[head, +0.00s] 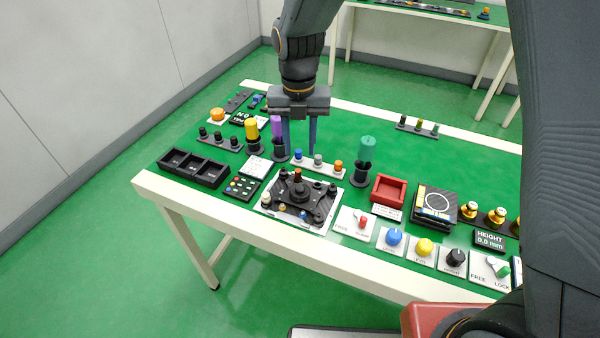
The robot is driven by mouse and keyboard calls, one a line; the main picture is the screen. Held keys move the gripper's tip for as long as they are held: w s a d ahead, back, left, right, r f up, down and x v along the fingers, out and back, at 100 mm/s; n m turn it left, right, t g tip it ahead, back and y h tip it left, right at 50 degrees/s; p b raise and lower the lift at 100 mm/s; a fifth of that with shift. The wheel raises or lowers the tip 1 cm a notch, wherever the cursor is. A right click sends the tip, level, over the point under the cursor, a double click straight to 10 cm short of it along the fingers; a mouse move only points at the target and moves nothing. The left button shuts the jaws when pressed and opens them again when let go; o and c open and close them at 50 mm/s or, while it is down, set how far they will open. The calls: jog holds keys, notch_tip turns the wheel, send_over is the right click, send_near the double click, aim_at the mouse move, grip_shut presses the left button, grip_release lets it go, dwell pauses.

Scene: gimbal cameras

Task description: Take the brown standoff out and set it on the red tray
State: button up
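A small brown standoff (297,175) stands upright at the top of the black gimbal fixture (318,207) on a light plate. The red tray (376,200) is a small square dish to the right of the fixture, and it looks empty. My gripper (299,150) points down, above and behind the fixture in the picture. Its two blue fingers are apart with nothing seen between them. The gripper appears clear of the standoff; its exact height is hard to tell.
Holders with yellow (251,129), purple (277,126) and green (367,148) cylinders stand near my gripper. A strip with blue, grey and orange knobs (318,164) lies behind the fixture. A black compartment tray (193,168) is left; knob panels (394,238) line the front edge.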

jog(key=w+d+n+t, duration=0.1)
jog(key=w+d+t, duration=0.2)
jog(key=w+d, duration=0.15)
jog(key=n+g+y, duration=0.1)
jog(key=n+y, duration=0.3)
jog(key=n, duration=0.7)
send_near(300, 170)
notch_tip(300, 170, down, 2)
jog(key=x, duration=0.2)
jog(key=b+x, duration=0.1)
jog(key=x, duration=0.4)
jog(key=shift+w+a, duration=0.15)
jog(key=shift+a, duration=0.25)
